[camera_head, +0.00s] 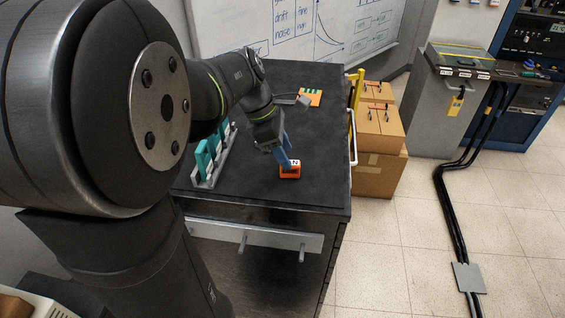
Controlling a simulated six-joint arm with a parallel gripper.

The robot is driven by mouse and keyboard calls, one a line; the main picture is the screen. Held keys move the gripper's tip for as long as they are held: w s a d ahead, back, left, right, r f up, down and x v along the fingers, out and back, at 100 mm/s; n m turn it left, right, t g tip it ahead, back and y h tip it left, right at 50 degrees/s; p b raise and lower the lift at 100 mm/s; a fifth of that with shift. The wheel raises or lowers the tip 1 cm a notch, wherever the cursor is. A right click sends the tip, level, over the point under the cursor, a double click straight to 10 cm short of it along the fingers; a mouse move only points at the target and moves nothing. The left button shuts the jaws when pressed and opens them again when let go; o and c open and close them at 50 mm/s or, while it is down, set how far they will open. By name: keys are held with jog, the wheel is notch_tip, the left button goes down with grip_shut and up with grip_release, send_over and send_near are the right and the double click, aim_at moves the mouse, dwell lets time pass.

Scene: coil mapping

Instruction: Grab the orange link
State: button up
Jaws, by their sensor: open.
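The orange link (289,173) is a small orange block with a white label on top. It rests on the dark bench top (320,193), right of the middle and toward the front. My gripper (287,160) has blue fingers and reaches down from the upper left, with its tips right at the link's top. The gripper is open. I cannot tell whether the fingers touch the link or straddle it, and the far side of the link is hidden.
A rack with teal pieces (207,158) stands to the left on the bench. An orange board with green parts (310,97) lies at the back. A white handle (352,137) and yellow post (357,88) line the right edge. Cardboard boxes (378,172) stand beyond it.

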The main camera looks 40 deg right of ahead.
aim_at(292, 163)
jog(key=x, duration=0.5)
jog(key=shift+w+d+f, duration=0.25)
jog(key=shift+d+f, duration=0.05)
jog(key=shift+f, duration=0.05)
grip_shut()
